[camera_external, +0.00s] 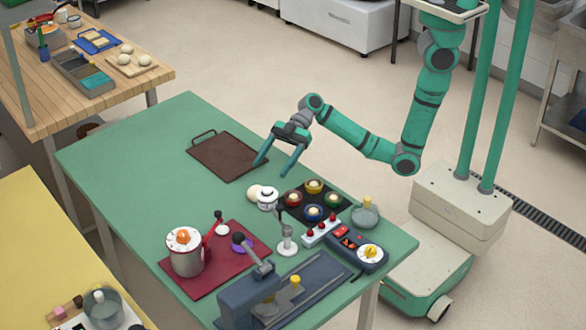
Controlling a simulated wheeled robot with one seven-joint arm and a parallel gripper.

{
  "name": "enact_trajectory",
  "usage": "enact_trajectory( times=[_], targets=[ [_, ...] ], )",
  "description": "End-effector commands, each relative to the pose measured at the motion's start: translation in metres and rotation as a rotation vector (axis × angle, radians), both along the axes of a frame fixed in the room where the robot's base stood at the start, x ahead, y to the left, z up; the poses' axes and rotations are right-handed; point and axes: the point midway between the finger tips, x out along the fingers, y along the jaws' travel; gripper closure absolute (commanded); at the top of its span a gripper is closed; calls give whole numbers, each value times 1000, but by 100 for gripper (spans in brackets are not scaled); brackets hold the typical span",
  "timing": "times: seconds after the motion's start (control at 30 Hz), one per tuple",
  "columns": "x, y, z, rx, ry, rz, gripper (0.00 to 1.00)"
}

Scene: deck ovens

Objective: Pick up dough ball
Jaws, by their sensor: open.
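A cream dough ball (253,191) appears to sit on the green table (140,150), partly hidden behind a white-topped upright device (267,196). My gripper (271,170) is open and empty, its two fingers pointing down toward the table. In the picture the fingertips are just above and to the right of this ball, apart from it; their height over the table is hard to tell. Several other pale dough balls (125,60) are on and beside a board on the wooden table at the back left.
A dark brown tray with a handle (228,157) lies left of my gripper. A black tray (324,219) with several coloured cups, a red-buttoned box (321,232) and a dial panel (357,251) are at the right. A pot (185,252) stands on a red mat (243,232). The table's left end is clear.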

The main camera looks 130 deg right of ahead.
Motion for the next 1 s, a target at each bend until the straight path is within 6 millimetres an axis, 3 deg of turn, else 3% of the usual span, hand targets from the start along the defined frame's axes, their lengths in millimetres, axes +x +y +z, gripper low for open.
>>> enact_trajectory(
  times=[0.17,0.4,0.67,1.0],
  targets=[
    [8,4,-6,-1,10,42,29],
    [38,14,-19,0,10,39,29],
    [54,18,-25,-1,10,37,29],
    [92,29,-41,0,10,37,29]
  ],
)
